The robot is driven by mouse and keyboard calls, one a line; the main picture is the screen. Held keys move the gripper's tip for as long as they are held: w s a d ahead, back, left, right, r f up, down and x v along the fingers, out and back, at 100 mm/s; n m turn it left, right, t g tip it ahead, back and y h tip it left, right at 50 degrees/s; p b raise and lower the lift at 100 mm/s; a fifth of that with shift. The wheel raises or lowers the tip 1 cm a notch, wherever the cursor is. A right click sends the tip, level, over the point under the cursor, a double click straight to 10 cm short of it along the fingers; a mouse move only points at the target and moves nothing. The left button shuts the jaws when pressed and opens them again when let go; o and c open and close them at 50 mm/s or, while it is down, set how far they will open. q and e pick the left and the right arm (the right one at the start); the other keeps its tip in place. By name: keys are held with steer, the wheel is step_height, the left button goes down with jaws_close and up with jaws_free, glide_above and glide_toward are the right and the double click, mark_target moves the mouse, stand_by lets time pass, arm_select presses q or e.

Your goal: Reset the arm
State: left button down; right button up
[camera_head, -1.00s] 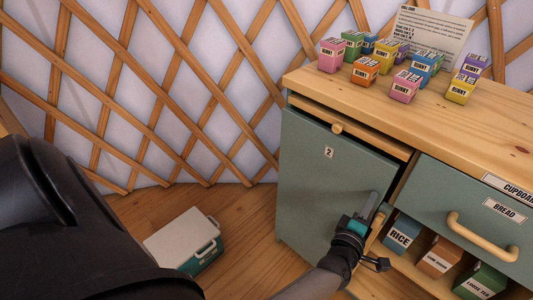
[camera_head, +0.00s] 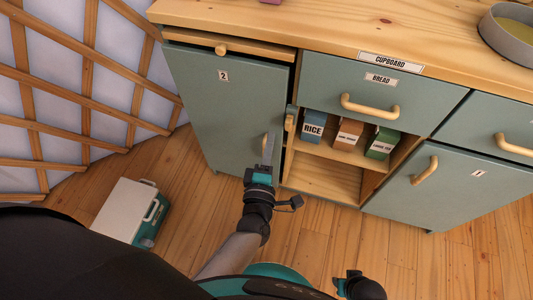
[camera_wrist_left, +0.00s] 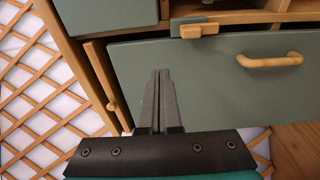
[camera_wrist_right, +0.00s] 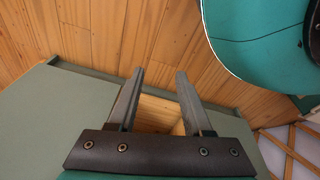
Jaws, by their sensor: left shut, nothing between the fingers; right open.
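My left gripper (camera_head: 268,147) is shut and empty, in front of the lower right part of the green cupboard door marked 2 (camera_head: 215,105). I cannot tell from the head view whether it touches the door. Its closed fingers (camera_wrist_left: 163,85) lie side by side in the left wrist view, with nothing between them. My right gripper (camera_head: 350,284) is low at the bottom edge of the head view. In the right wrist view, its fingers (camera_wrist_right: 158,88) are apart and empty, over a flat green surface (camera_wrist_right: 50,125) and the wooden floor.
An open shelf (camera_head: 328,182) holds boxes, including a RICE box (camera_head: 313,126). The bread drawer (camera_head: 410,95) and door 1 (camera_head: 460,190) have wooden handles. A white-lidded box (camera_head: 125,212) stands on the floor at left. A grey bowl (camera_head: 510,30) is on the worktop.

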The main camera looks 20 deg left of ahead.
arm_select(q)
steer(key=shift+s+d, duration=0.2)
steer(key=shift+s, duration=2.05)
arm_select(e)
steer(key=shift+s+d+f, duration=0.4)
steer(key=shift+s+f, duration=0.1)
steer(key=shift+s, duration=0.05)
arm_select(q)
steer(key=s+f+m+g+h+p, duration=0.2)
steer(key=s+f+m+g+h, duration=0.15)
steer(key=f+m, duration=0.6)
steer(key=s+a+f+m+g+y+p, duration=0.1)
steer(key=s+a+f+m+g, duration=0.5)
steer(key=s+f, duration=0.3)
steer(key=s+a+f+m+g+y+p, duration=0.1)
steer(key=s+a+f+m+g, duration=0.5)
steer(key=s, duration=0.7)
step_height(320, 180, down, 4)
steer(key=shift+a+f, duration=0.1)
steer(key=shift+a, duration=1)
arm_select(e)
steer(key=s+d+f, duration=0.1)
steer(key=s+d, duration=0.3)
steer(key=s, duration=0.2)
steer(key=shift+s+f, duration=0.15)
steer(key=shift+f, duration=0.05)
